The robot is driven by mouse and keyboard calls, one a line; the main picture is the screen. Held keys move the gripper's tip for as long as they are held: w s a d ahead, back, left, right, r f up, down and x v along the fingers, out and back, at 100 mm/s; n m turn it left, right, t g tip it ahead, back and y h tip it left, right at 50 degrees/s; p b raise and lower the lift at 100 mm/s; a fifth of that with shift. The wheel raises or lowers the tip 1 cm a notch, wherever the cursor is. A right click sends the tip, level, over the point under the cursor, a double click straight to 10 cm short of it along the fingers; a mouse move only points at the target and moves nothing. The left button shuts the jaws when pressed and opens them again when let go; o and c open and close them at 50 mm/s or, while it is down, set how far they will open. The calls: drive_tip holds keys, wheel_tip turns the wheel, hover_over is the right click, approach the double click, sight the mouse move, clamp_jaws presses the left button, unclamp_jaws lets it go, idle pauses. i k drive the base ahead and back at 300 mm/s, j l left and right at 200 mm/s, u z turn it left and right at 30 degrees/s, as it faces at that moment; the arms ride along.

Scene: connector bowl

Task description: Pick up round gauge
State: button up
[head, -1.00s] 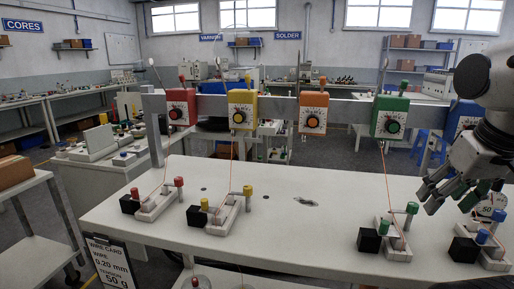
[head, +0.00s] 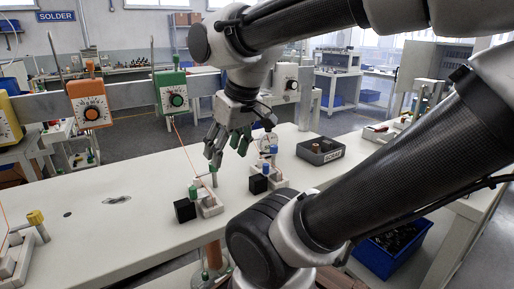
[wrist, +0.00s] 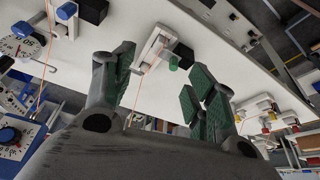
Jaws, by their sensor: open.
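The round gauge (wrist: 20,48) is a small white dial with dark markings and a thin hooked stem, at the left of the wrist view, outside the jaws. In the head view the gauge (head: 267,139) shows as a small pale disc just right of my gripper, near a blue-topped post (head: 272,150). My gripper (head: 229,148) is open and empty, pointing down above the white bench (head: 130,215). In the wrist view its green-padded fingers (wrist: 160,92) are apart with nothing between them.
A white fixture with a green-topped post and black block (head: 185,209) stands below my gripper.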

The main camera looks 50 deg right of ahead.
sight(267, 138)
drive_tip(key=k+l, duration=0.75)
drive_tip(key=l, duration=0.15)
drive_tip(key=k+l, duration=0.75)
drive_tip(key=l, duration=0.15)
drive_tip(key=k+l, duration=0.7)
drive_tip(key=l, duration=0.2)
drive_tip(key=i+j, duration=0.25)
drive_tip(key=i, duration=0.25)
drive_tip(key=i+j, duration=0.25)
drive_tip(key=i, duration=0.25)
drive_tip(key=i+j, duration=0.3)
drive_tip(key=i, duration=0.2)
drive_tip(key=i+j, duration=0.25)
drive_tip(key=i, duration=0.25)
drive_tip(key=l+z, duration=0.05)
